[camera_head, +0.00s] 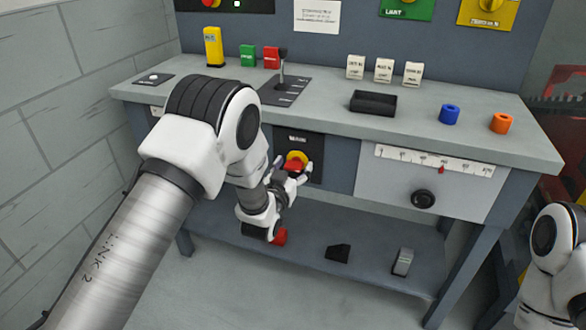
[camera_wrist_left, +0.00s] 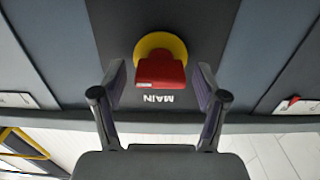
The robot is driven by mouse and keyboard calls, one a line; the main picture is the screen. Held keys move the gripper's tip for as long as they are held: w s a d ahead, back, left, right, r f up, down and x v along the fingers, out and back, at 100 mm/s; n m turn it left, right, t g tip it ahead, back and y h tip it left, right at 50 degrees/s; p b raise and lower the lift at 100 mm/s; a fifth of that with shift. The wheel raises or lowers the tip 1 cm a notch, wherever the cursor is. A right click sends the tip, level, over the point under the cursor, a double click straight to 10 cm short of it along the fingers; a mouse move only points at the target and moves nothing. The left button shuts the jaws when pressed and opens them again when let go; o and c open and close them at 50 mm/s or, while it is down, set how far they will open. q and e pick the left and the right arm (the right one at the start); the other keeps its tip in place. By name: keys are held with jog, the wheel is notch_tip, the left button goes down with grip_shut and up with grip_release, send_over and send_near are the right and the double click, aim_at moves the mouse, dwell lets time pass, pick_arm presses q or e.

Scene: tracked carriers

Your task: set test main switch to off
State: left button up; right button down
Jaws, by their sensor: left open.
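The main switch is a red handle on a round yellow base (camera_head: 297,156), set in a dark panel on the bench front. In the left wrist view the yellow base (camera_wrist_left: 158,44) and the red handle (camera_wrist_left: 160,71) show clearly, beside an upside-down label reading MAIN. The handle covers part of the base, on the label side. My left gripper (camera_head: 291,174) is at the switch. In the wrist view its open fingers (camera_wrist_left: 161,82) stand on either side of the red handle, with a gap at each side. My right gripper is out of view.
The benchtop (camera_head: 330,118) carries a lever on a dark plate (camera_head: 283,92), coloured blocks, white labelled pieces, a black tray (camera_head: 373,103), a blue ring (camera_head: 449,114) and an orange ring (camera_head: 501,123). A slider panel (camera_head: 430,186) with a black knob is right of the switch. A shelf lies below.

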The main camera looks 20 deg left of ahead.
pick_arm(q)
jog(key=c, duration=1.2)
jog(key=shift+o, duration=0.2)
jog(key=shift+n, duration=0.4)
jog(key=n+p, duration=0.1)
jog(key=n, duration=0.2)
jog(key=shift+a+n, duration=0.1)
jog(key=shift+n, duration=0.3)
jog(key=n+p, duration=0.1)
jog(key=n, duration=0.3)
jog(key=shift+a+p, duration=0.1)
jog(key=shift+p, duration=0.2)
jog(key=n+p, duration=0.1)
jog(key=n, duration=0.4)
jog(key=n+p, duration=0.1)
jog(key=n, duration=0.3)
jog(key=shift+f, duration=0.2)
